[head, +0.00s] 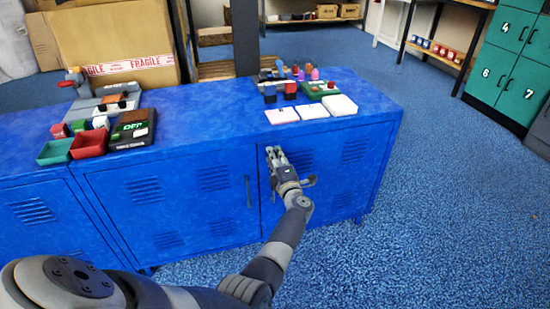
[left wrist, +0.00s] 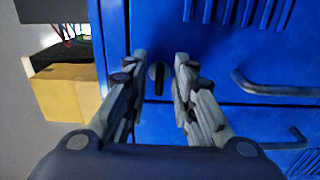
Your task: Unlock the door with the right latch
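My left gripper (head: 273,153) is at the upper left part of the right door (head: 340,175), close to the cabinet front. In the left wrist view, a small round grey latch (left wrist: 153,72) with a dark upright bar shows on the blue metal. My left gripper (left wrist: 158,85) is open there, with one finger on each side of the latch and a visible gap to it. In the head view the latch is hidden behind the gripper. My right gripper is not in view.
Door handles (left wrist: 275,89) show right of the latch in the left wrist view. The cabinet top holds white pads (head: 312,110), small blocks and bins (head: 88,144). A cardboard box (head: 110,40) stands behind. Blue carpet (head: 450,210) to the right is clear.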

